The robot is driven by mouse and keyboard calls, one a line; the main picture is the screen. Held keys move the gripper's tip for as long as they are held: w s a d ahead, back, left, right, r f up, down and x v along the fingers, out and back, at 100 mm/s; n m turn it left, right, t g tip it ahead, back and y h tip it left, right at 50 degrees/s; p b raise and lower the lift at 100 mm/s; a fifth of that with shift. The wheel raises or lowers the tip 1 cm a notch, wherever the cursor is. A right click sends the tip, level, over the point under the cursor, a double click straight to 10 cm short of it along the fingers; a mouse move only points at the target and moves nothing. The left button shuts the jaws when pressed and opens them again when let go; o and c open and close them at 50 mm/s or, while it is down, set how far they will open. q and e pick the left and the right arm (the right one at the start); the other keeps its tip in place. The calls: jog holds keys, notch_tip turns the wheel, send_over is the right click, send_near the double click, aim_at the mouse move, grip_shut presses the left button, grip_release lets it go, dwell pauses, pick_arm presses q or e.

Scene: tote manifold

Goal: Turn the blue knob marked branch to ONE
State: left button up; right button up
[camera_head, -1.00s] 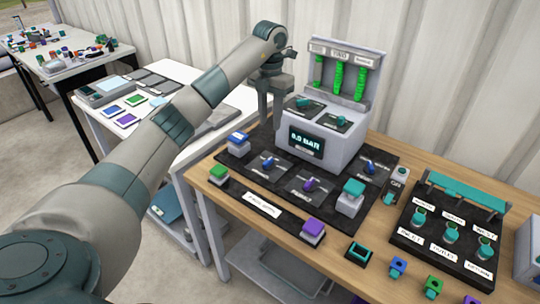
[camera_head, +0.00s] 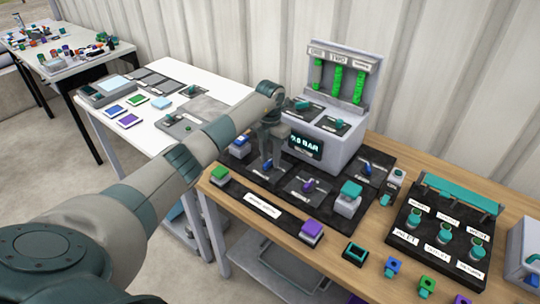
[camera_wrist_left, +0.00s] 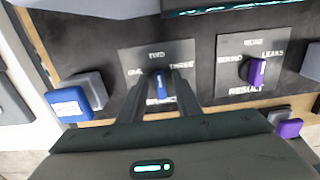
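The blue knob marked BRANCH (camera_wrist_left: 161,86) sits on a grey plate (camera_wrist_left: 185,50) lettered ONE at left, TWO at top and THREE at right. It stands roughly along the TWO–BRANCH line. My left gripper (camera_wrist_left: 163,80) reaches down over it, one finger on each side. Narrow gaps seem to show between the fingers and the knob, so it looks open. In the head view my left gripper (camera_head: 267,163) is over the front-left plate of the black panel and largely hides the knob. My right gripper is out of view.
A purple RESULT knob (camera_wrist_left: 258,70) is on the plate to the right. A blue button block (camera_wrist_left: 68,103) is close on the left. The grey display box (camera_head: 325,135) stands behind. Green (camera_head: 219,172) and purple (camera_head: 312,230) blocks sit along the panel's front.

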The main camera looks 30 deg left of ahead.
pick_arm(q)
jog(key=shift+f, duration=0.1)
grip_shut()
dwell(0.4)
jog(key=n, duration=0.5)
jog(key=shift+a, duration=0.3)
jog(key=n, duration=0.3)
jog(key=shift+s+a+n, duration=0.1)
jog(key=shift+a+n, duration=0.05)
jog(key=shift+n, duration=0.25)
jog(key=shift+s+n+p, duration=0.1)
jog(key=shift+n+p, duration=0.2)
jog(key=shift+n, duration=1.2)
